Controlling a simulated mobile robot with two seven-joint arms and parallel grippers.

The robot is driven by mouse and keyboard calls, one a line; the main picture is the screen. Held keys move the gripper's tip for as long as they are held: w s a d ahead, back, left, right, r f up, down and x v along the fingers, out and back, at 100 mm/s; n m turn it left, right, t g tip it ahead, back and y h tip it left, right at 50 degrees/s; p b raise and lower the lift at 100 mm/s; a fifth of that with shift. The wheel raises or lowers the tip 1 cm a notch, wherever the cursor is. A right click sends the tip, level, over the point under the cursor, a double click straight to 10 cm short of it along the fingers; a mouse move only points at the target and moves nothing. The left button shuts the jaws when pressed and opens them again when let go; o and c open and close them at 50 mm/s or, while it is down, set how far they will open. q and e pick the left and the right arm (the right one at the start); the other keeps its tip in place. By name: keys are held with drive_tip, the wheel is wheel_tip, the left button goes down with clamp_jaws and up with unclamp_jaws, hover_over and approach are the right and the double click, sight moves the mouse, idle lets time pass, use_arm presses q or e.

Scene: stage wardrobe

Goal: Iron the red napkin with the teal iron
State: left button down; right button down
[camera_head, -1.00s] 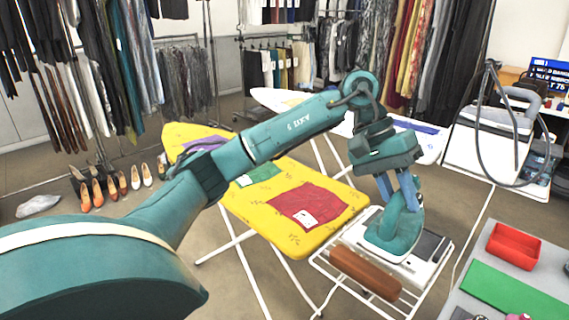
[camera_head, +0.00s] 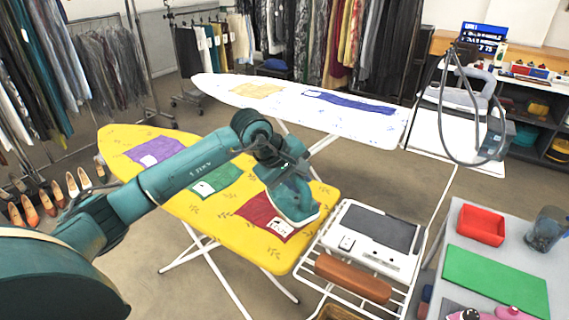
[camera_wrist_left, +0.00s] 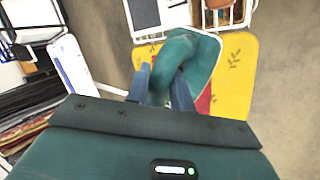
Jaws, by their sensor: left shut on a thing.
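The red napkin (camera_head: 257,214) lies on the yellow ironing board, partly hidden by the iron and my arm. The teal iron (camera_head: 296,200) is over the napkin's right side, its pale soleplate edge low at the cloth; I cannot tell whether it touches. My left gripper (camera_head: 285,172) is shut on the iron's handle. In the left wrist view the teal iron (camera_wrist_left: 186,62) sits between the fingers (camera_wrist_left: 163,88), with a strip of red napkin (camera_wrist_left: 204,101) beside it. My right gripper is in neither view.
The yellow board (camera_head: 300,255) also bears a green napkin (camera_head: 216,180) and a purple one (camera_head: 157,151). Right of it is a wire stand with a white iron rest (camera_head: 372,240) and a brown roll (camera_head: 352,278). A white ironing board (camera_head: 290,110) stands behind.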

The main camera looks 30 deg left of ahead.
sight(285, 195)
use_arm(q)
drive_tip(key=n, duration=0.1)
drive_tip(key=a+n+y+p, duration=0.1)
drive_tip(key=w+a+n, duration=0.1)
drive_tip(key=shift+f+t+y, duration=0.3)
drive_tip(key=shift+y, duration=0.1)
drive_tip(key=shift+w+a+f+n+y+p, duration=0.1)
drive_tip(key=shift+a+f+n+y+p, duration=0.15)
drive_tip(key=shift+n, duration=0.2)
drive_tip(key=shift+a+f+n+y+p, duration=0.15)
drive_tip(key=shift+a+n, duration=0.15)
drive_tip(key=shift+n, duration=0.15)
drive_tip(key=shift+a+f+b, duration=0.1)
drive_tip(key=shift+f+b, duration=0.5)
drive_tip(key=shift+f, duration=0.25)
wheel_tip(285, 195, down, 4)
drive_tip(key=shift+f+b, duration=0.25)
drive_tip(key=shift+b, duration=0.95)
drive_tip(key=shift+f, duration=0.1)
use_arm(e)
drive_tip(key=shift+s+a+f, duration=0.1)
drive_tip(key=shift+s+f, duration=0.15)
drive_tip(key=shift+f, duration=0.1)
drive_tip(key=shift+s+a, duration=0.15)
